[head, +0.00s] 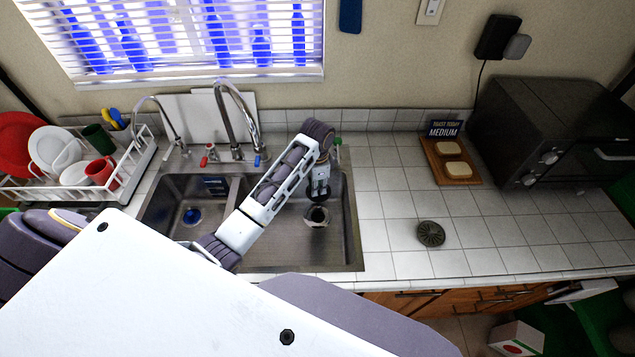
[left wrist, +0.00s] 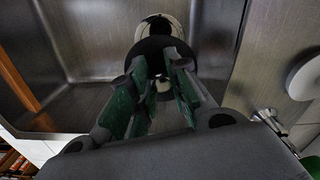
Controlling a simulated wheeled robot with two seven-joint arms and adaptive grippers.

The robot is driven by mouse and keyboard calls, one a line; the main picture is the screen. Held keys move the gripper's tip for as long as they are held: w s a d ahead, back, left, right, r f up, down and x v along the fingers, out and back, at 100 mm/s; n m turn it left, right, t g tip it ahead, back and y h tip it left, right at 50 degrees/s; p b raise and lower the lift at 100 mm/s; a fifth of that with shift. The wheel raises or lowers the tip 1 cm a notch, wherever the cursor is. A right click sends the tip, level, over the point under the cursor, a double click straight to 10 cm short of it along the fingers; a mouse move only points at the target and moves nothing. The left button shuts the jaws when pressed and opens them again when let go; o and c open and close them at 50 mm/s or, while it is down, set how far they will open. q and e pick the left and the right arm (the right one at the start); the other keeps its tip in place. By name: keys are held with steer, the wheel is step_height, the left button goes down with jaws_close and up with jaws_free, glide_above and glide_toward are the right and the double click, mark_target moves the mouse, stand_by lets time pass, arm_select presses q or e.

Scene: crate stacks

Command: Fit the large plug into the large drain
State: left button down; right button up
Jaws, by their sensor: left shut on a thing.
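The large plug is a dark round disc held between the green-padded fingers of my left gripper (head: 319,186). It shows just below the fingertips in the head view (head: 318,197) and beyond them in the left wrist view (left wrist: 150,46). The large drain (head: 317,218) is a metal-rimmed dark round opening in the floor of the right basin. The gripper points down above it, slightly toward the back. In the left wrist view the drain (left wrist: 165,22) is partly hidden behind the plug. The plug looks apart from the drain; the exact gap is hard to tell. My right gripper is not in view.
A tall faucet (head: 233,115) stands behind the basins. A dark round strainer-like disc (head: 430,233) lies on the tiled counter at right. A dish rack (head: 140,165) stands at left.

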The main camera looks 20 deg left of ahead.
arm_select(q)
steer(key=shift+f+b, duration=0.65)
steer(key=shift+f, duration=5.95)
steer(key=shift+f, duration=1.45)
steer(key=c, duration=1.3)
jaws_free()
steer(key=shift+r, duration=6)
